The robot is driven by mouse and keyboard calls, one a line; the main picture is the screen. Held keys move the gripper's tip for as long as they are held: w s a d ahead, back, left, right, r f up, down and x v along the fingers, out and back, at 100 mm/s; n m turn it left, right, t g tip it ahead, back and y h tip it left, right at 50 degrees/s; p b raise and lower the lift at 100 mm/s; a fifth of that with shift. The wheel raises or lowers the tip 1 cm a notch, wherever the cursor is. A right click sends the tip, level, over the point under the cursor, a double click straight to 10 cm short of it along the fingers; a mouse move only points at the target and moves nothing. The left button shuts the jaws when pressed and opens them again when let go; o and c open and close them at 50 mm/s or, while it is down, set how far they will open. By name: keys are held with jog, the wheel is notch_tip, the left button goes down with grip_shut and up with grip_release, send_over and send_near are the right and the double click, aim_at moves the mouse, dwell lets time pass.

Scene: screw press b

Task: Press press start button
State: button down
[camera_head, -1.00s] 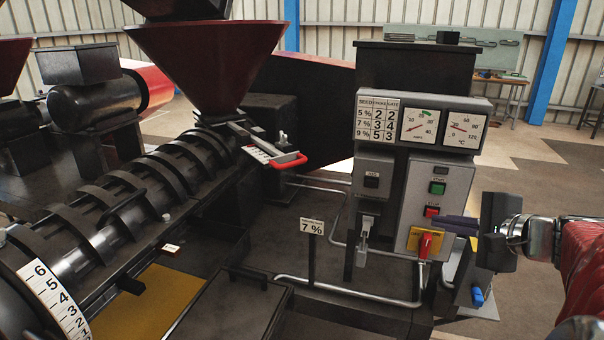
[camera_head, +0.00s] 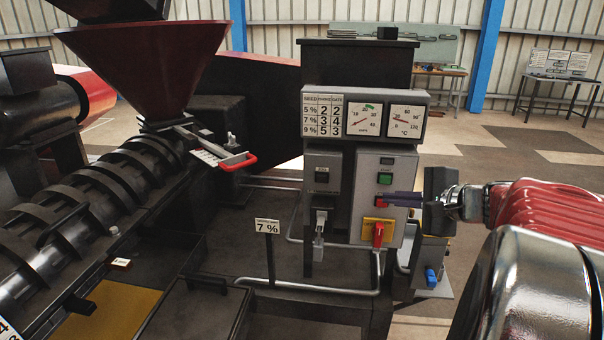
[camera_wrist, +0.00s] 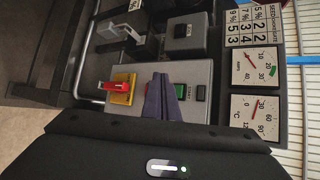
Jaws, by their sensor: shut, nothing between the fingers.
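The green start button (camera_head: 385,179) is on the grey control panel (camera_head: 363,221), with a label above it. In the wrist view the green button (camera_wrist: 181,88) shows just right of my fingers. A red button (camera_head: 379,201) sits below the green one. My gripper (camera_head: 388,198) is shut and empty, its purple-grey fingers pointing left across the panel at the red button's height. I cannot tell whether the fingertips touch the panel.
A red handle (camera_head: 378,234) on a yellow plate (camera_head: 369,225) is below the buttons. Two gauges (camera_head: 365,119) are above. A 7 % sign (camera_head: 267,226) stands in front, left of a pipe rail (camera_head: 310,289).

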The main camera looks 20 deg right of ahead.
aim_at(379, 183)
jog(key=shift+w+d, duration=0.65)
jog(key=shift+w, duration=0.35)
jog(key=shift+w+d, duration=0.65)
jog(key=shift+w, duration=0.35)
jog(key=shift+w+d, duration=0.1)
dwell(0.6)
jog(key=shift+w+d, duration=0.15)
jog(key=shift+w, duration=0.15)
jog(key=shift+w+d, duration=0.25)
jog(key=shift+w, duration=0.1)
dwell(1.0)
dwell(0.3)
jog(key=shift+s+a, duration=0.5)
jog(key=shift+s, duration=0.25)
jog(key=s+a, duration=0.1)
jog(key=s, duration=0.1)
jog(key=s+a, duration=0.1)
jog(key=s, duration=0.1)
jog(key=shift+a, duration=0.4)
